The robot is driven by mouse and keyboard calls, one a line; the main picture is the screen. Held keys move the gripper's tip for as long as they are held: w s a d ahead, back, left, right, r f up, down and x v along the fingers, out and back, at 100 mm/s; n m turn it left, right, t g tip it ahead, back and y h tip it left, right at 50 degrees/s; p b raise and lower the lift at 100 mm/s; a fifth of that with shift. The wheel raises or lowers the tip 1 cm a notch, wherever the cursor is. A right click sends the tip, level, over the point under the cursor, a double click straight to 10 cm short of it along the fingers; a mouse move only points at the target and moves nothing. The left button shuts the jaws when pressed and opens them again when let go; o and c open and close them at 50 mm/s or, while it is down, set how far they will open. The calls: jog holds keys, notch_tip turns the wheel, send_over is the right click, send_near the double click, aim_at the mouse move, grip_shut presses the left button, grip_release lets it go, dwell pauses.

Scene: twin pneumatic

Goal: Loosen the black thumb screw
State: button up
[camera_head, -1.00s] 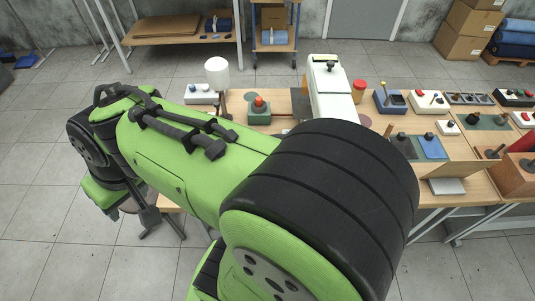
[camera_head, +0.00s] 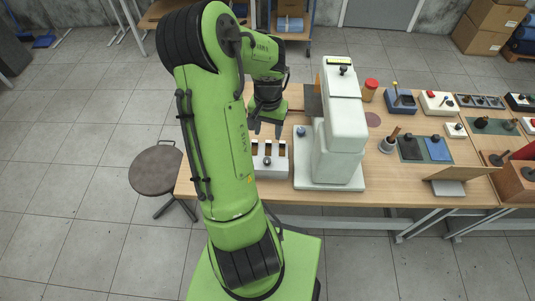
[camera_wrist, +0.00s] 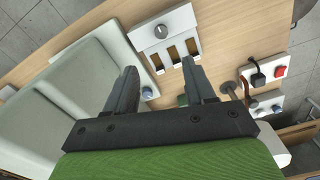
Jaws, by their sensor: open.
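A small black knob (camera_head: 344,70), which looks like the black thumb screw, stands on top of the tall white machine (camera_head: 342,125) in the head view. I cannot make out a black thumb screw for certain in the wrist view, where the white machine body (camera_wrist: 60,100) fills the left side. My gripper (camera_head: 267,128) hangs left of the machine, pointing down and apart from the black knob. In the wrist view my gripper (camera_wrist: 159,70) is open, with nothing between its fingers.
A white box (camera_head: 270,172) with a dark dial and three slots stands left of the machine's base. A blue knob (camera_head: 301,131) sits at the machine's left side. A red-lidded jar (camera_head: 370,90) and several small fixtures stand to the right. A round stool (camera_head: 156,170) stands at the left.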

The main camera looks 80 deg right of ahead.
aim_at(267, 159)
notch_tip(267, 159, down, 15)
jog(key=shift+w+r+b, duration=0.1)
jog(key=shift+w+b, duration=0.05)
jog(key=shift+b, duration=0.5)
grip_shut()
jog(key=shift+n, duration=0.4)
jog(key=n+b, duration=0.2)
jog(key=shift+n, duration=0.4)
jog(key=n+b, duration=0.2)
jog(key=n, duration=0.1)
jog(key=shift+n, duration=0.3)
jog(key=n+b, duration=0.2)
jog(key=n, duration=0.4)
jog(key=shift+n+b, duration=0.3)
jog(key=shift+n, duration=0.1)
jog(key=shift+r, duration=0.1)
